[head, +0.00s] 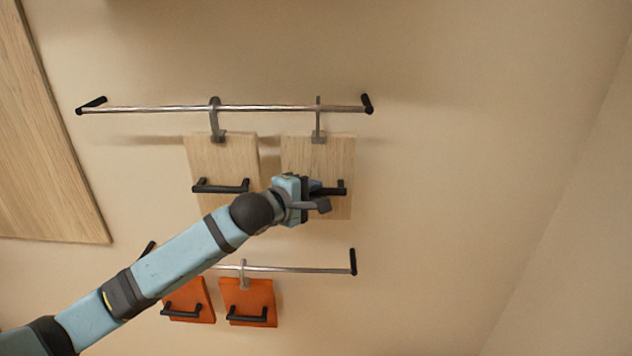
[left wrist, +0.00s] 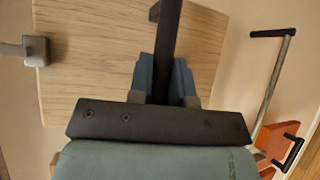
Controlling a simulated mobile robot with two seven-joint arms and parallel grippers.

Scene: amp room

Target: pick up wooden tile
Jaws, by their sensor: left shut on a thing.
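Two wooden tiles hang by grey hooks from the upper metal rail (head: 270,108) in the head view. The right wooden tile (head: 318,154) has a black handle (head: 340,188), and my left gripper (head: 318,195) is shut on that handle. In the left wrist view the same tile (left wrist: 90,60) fills the upper left, with its handle (left wrist: 168,40) running between the fingers (left wrist: 163,80). The left wooden tile (head: 222,158) hangs beside it with its own black handle (head: 220,187). My right gripper is not in view.
Two orange tiles, one at the left (head: 190,299) and one at the right (head: 248,300), hang from a lower rail (head: 300,269). A large wooden panel (head: 40,130) is on the wall at the left. The wall right of the rails is bare.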

